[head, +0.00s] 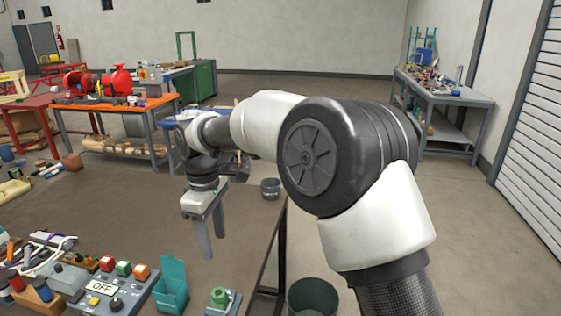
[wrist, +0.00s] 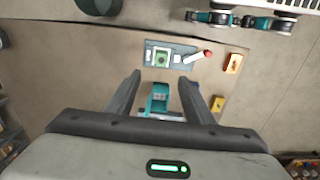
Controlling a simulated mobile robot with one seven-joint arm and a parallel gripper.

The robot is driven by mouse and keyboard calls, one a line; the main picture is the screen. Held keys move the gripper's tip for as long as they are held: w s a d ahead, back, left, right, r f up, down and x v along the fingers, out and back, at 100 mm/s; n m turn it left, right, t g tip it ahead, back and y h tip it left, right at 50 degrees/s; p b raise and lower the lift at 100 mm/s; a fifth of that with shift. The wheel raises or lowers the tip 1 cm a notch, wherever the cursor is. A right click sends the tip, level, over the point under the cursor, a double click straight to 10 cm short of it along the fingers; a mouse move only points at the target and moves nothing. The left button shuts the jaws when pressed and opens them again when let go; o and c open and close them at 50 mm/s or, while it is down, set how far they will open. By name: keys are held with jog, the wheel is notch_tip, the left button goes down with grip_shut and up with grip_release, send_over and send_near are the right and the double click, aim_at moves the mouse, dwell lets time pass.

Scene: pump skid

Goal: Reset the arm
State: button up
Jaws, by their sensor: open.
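My arm (head: 372,215) reaches from the lower right of the head view up and across to the left, bent at a large black joint. My gripper (head: 212,242) hangs from its end, pointing down above the brown tabletop. In the wrist view my gripper (wrist: 162,80) shows two dark fingers spread apart with nothing held between them. A teal item (wrist: 158,98) appears in the gap between the fingers, apparently below them. The gripper's height above the table is hard to tell.
At the near left are a grey control box (head: 105,290) with an OFF label and coloured buttons, a teal open holder (head: 171,286) and a green fitting (head: 219,297). A dark bin (head: 312,298) stands beyond the table's edge. A workbench (head: 445,100) stands far right.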

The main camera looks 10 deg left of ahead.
jog(key=s+d+r+m+t+p, duration=0.15)
jog(key=d+r+m, duration=0.25)
jog(key=d+r, duration=0.75)
jog(key=s+d+r+m+t+p, duration=0.1)
jog(key=s+d+r+m, duration=0.1)
jog(key=d, duration=0.4)
jog(key=s+d+r+m+p, duration=0.1)
jog(key=s+d+r+m, duration=0.1)
jog(key=s+d, duration=0.3)
jog(key=s+d+r+m+t+p, duration=0.1)
jog(key=s+d+m, duration=0.3)
jog(key=d, duration=0.5)
jog(key=shift+s+d+r+m+t, duration=0.2)
jog(key=shift+r+m+t, duration=0.15)
jog(key=shift+r, duration=0.45)
jog(key=s+d+m, duration=0.1)
jog(key=s, duration=0.1)
jog(key=s+d+f+m, duration=0.1)
jog(key=s+d, duration=0.1)
jog(key=s+d+m+t+p, duration=0.1)
jog(key=s+m, duration=0.1)
jog(key=shift+s+d+f, duration=0.3)
jog(key=shift+s+d, duration=0.05)
jog(key=shift+c, duration=1.2)
jog(key=shift+s+f, duration=0.1)
jog(key=shift+s, duration=0.05)
jog(key=shift+c, duration=0.9)
